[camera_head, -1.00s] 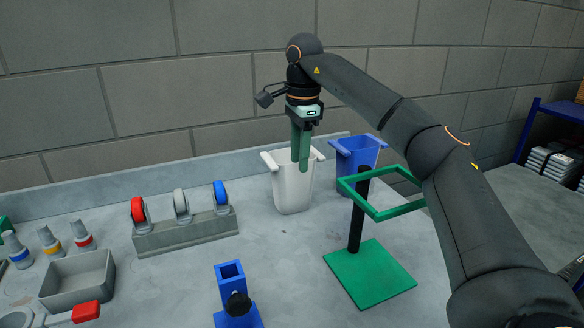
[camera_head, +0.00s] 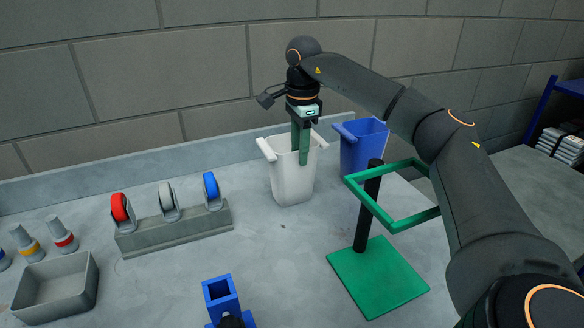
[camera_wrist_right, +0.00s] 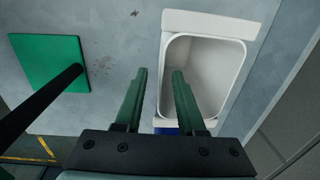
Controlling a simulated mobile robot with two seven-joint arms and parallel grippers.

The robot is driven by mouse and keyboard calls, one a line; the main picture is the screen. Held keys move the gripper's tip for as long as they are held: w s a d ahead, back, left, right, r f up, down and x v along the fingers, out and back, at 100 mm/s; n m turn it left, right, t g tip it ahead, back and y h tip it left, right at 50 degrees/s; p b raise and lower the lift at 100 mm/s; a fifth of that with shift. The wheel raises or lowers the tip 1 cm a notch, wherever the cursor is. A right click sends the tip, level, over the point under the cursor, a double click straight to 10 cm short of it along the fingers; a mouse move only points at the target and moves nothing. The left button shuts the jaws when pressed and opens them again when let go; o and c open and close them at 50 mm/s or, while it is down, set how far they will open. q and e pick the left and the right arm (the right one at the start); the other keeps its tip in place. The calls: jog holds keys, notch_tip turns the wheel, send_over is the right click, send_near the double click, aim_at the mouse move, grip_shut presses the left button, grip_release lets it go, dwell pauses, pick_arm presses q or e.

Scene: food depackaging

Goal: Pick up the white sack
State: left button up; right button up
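The white sack (camera_head: 291,184) stands upright on the grey worktop near the back wall, as a tapered open-topped container with side grips. Its opening faces the camera in the right wrist view (camera_wrist_right: 207,70). My right gripper (camera_head: 300,156) is at the sack's rim, pointing down. In the right wrist view its two green fingers are apart (camera_wrist_right: 158,72), one over the opening and one outside the near wall, with nothing visibly clamped. I cannot tell whether they touch the wall. My left gripper is out of view.
A blue container (camera_head: 361,150) stands just right of the sack. A green stand (camera_head: 378,280) with a raised frame is in front, under my right arm. A grey rack (camera_head: 175,232) with red, grey and blue discs, a grey tray (camera_head: 58,286) and a blue holder (camera_head: 221,298) occupy the left and front.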

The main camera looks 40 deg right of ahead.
aim_at(299, 173)
jog(key=f, duration=0.5)
jog(key=shift+w+d+f+p, duration=0.15)
jog(key=shift+w+f+p, duration=0.05)
jog(key=shift+f+p, duration=0.2)
grip_shut()
dwell(1.1)
